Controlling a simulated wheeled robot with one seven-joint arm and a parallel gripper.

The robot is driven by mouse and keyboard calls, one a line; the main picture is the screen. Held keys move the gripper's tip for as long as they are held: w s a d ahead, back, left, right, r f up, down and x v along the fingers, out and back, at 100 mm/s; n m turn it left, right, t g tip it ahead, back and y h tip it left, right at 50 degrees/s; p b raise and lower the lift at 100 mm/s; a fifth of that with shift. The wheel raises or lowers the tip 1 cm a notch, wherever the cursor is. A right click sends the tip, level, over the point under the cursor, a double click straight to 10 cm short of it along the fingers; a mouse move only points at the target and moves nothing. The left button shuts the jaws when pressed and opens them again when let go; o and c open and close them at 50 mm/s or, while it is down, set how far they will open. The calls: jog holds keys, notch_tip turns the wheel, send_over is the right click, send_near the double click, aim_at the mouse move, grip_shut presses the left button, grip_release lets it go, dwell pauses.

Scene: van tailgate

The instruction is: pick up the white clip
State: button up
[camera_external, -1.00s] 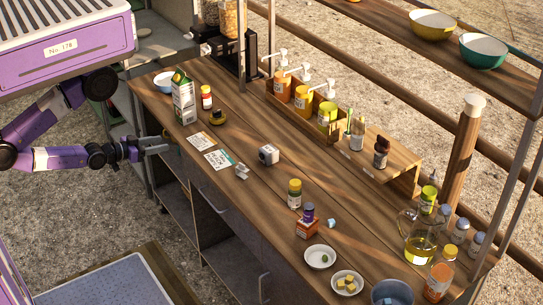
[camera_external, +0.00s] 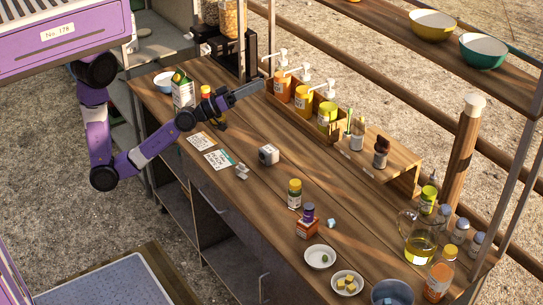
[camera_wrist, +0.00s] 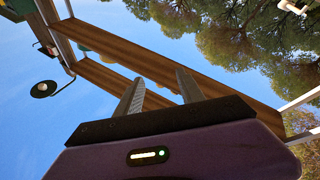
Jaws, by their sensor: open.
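A small whitish object (camera_external: 242,172) that looks like the white clip lies on the wooden counter (camera_external: 280,215), beside the lower printed card. It is too small to make out in detail. My gripper (camera_external: 259,88) is well above and behind it, over the far side of the counter near the pump bottles. In the wrist view my gripper (camera_wrist: 160,88) has its two fingers apart with nothing between them. The wrist camera faces upward, so the clip is out of its view.
Printed cards (camera_external: 217,159) and a white boxy item (camera_external: 268,155) lie near the clip. Pump bottles (camera_external: 303,98) stand in a rack by my gripper. A milk carton (camera_external: 183,92) stands at the left. Jars and small plates (camera_external: 320,257) fill the near right.

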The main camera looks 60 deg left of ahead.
jog(key=d+r+m+g+h+p, duration=0.1)
jog(key=d+r+m+g+h, duration=0.3)
jog(key=d, duration=0.4)
jog(key=d+r+m+g+h+p, duration=0.1)
jog(key=d+r+m+g+h, duration=0.1)
jog(key=d+m+g+h, duration=0.45)
jog(key=s+d+f+m+g+y, duration=0.1)
jog(key=d+f+m+g+y, duration=0.15)
jog(key=d, duration=0.35)
jog(key=m+g+y+p, duration=0.25)
jog(key=g+y, duration=0.55)
jog(key=y, duration=0.9)
send_over(243, 165)
notch_tip(243, 165, down, 27)
jog(key=shift+r+b, duration=0.15)
jog(key=shift+b, duration=0.25)
jog(key=shift+f+p, duration=0.7)
jog(key=shift+f, duration=3.1)
